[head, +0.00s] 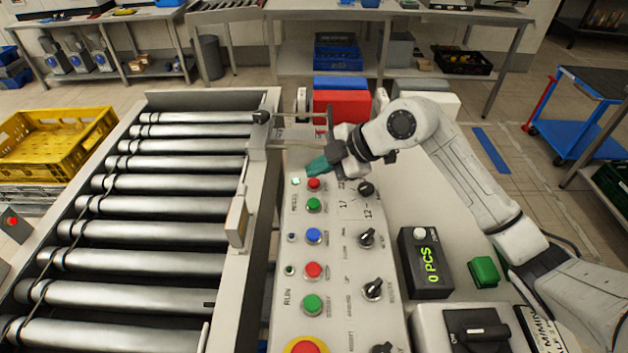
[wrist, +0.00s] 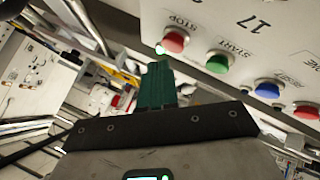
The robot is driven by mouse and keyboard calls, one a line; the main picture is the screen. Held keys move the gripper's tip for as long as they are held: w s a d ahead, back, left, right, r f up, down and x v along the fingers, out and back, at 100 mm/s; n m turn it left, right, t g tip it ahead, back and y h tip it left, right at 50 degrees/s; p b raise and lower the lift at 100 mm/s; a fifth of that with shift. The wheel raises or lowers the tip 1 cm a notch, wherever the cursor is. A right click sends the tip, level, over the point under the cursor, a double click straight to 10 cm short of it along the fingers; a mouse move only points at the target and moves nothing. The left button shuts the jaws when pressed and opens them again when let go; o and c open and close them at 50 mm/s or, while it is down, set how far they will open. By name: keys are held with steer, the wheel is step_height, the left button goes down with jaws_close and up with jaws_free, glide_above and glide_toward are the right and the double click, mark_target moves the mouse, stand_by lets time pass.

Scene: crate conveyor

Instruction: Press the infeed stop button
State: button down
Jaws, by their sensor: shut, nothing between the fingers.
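A control panel (head: 330,225) carries a column of coloured push buttons. A red button (head: 314,184) is at its far end, with a small whitish lit lamp beside it; in the wrist view this red button (wrist: 174,42) has the word STOP next to it. A green button (head: 313,205) marked START sits nearer. My gripper (head: 314,166) has teal fingers, shut and empty, just beyond the far red button in the head view. In the wrist view the fingertips (wrist: 156,66) appear apart from the button. Contact cannot be confirmed, and I cannot read an infeed label.
Nearer on the panel are a blue button (head: 313,236), another red button (head: 313,270), a green button (head: 312,304) and black knobs (head: 367,238). A roller conveyor (head: 150,205) runs along the left. A counter display (head: 425,264) reading 0 PCS and a red box (head: 342,105) stand nearby.

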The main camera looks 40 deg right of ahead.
steer(key=shift+f, duration=0.1)
stand_by(0.4)
steer(key=shift+f, duration=0.3)
steer(key=shift+s+a+f+b, duration=0.1)
steer(key=shift+a+f+b, duration=0.1)
steer(key=shift+f+b, duration=0.8)
stand_by(0.9)
steer(key=shift+d+r+p, duration=0.3)
steer(key=shift+r+p, duration=0.3)
steer(key=shift+p, duration=0.1)
steer(key=shift+r, duration=0.15)
